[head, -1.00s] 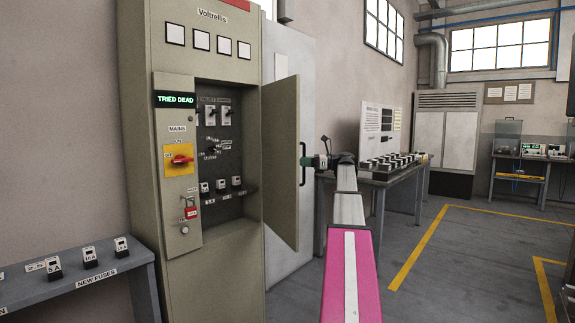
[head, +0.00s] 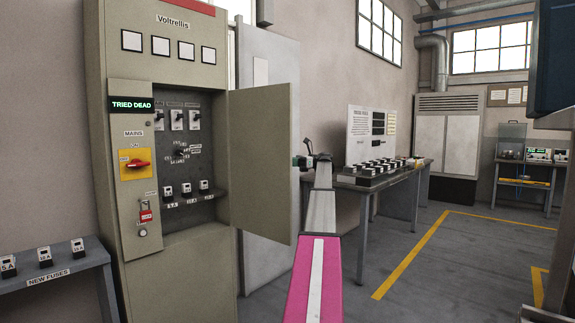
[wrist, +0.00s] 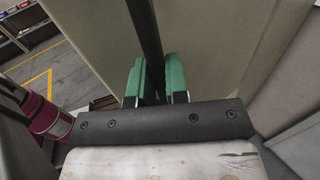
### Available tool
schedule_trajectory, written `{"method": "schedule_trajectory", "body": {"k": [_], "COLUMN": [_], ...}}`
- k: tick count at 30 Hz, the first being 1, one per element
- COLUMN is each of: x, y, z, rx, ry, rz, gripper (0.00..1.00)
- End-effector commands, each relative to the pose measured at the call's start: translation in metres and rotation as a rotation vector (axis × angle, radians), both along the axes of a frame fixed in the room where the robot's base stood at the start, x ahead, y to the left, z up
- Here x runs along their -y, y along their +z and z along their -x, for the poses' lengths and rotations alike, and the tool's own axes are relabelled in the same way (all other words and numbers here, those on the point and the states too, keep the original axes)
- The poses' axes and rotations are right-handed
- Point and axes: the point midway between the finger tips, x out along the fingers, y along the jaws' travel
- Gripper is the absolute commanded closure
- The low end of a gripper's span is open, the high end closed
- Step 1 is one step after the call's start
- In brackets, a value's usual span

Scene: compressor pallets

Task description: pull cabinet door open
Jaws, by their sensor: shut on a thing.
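The grey-beige cabinet (head: 165,70) stands at the left in the head view. Its door (head: 260,165) is hinged at the right side of the opening and stands wide open, inner face toward me. In the wrist view the door (wrist: 225,45) fills much of the picture behind my fingers. My gripper (wrist: 159,82) has green finger pads on either side of the dark bar handle (wrist: 147,32) and is shut on it. In the head view the door hides the handle and most of my gripper; my arm reaches to just right of the door's free edge.
Inside the cabinet are switches and several fuses (head: 186,188). A shelf of new fuses (head: 50,270) stands at the left. A workbench (head: 375,182) with a display board stands behind my arm. The floor (head: 450,250) at the right, with yellow lines, is clear.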

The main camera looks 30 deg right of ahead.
Motion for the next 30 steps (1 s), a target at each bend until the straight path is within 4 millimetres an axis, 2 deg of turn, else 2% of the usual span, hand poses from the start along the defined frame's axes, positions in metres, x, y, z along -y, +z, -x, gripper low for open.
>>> {"method": "schedule_trajectory", "body": {"k": [1, 11, 12, 13, 14, 23, 26, 30], "x": [-0.001, -0.001, -0.001, -0.001, -0.001, 0.0, 0.0, -0.001], "y": [0.001, 0.001, 0.001, 0.001, 0.001, 0.002, 0.01, 0.032], "z": [-0.005, -0.005, -0.005, -0.005, -0.005, -0.003, -0.003, -0.005], "rx": [0.005, 0.005, 0.005, 0.005, 0.004, 0.002, 0.003, 0.005], "ry": [-0.003, -0.002, -0.002, -0.002, -0.002, 0.0, 0.0, 0.0], "rz": [-0.001, -0.001, -0.001, -0.001, -0.001, 0.0, 0.001, 0.0], "gripper": [1.0, 1.0, 0.72, 0.63, 0.61, 0.61, 0.61, 0.61]}}
